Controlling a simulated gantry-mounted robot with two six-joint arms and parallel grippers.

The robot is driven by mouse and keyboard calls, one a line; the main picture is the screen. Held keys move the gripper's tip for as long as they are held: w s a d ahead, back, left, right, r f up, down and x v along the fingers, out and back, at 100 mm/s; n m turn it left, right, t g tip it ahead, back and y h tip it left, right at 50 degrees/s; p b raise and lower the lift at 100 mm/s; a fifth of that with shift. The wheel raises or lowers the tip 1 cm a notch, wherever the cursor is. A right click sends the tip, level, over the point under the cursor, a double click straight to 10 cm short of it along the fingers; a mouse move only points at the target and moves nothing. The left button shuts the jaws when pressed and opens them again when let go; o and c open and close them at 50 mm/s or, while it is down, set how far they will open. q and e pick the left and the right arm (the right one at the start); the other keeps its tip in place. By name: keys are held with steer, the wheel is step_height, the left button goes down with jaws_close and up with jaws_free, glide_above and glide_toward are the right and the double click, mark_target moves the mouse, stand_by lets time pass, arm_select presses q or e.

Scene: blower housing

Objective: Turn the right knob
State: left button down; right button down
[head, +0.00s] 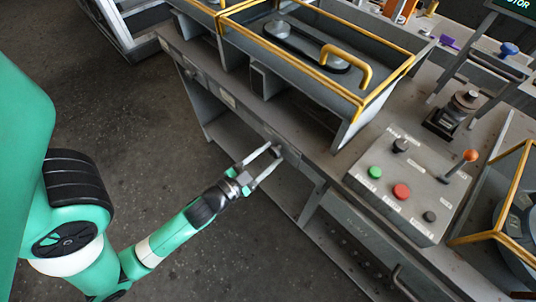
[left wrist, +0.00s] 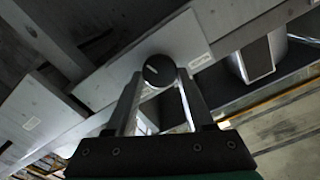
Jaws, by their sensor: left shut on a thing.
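A dark round knob (left wrist: 158,70) with a pale line on its face sits on the grey front panel of the workbench, which also shows in the head view (head: 228,98). My left gripper (head: 272,154) reaches the panel from the front, with one finger on each side of the knob. It is shut on the knob. In the head view the knob is small and partly covered by the fingertips. My right gripper is not in view.
A grey control box (head: 410,185) with green, red and black buttons and an orange-tipped lever stands on the bench to the right. A grey housing with a yellow handle (head: 347,63) is above the panel. The floor (head: 150,130) in front is clear.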

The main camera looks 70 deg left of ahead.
arm_select(q)
steer(key=shift+m, duration=1)
steer(key=shift+c, duration=1.4)
jaws_free()
steer(key=shift+s+d, duration=0.1)
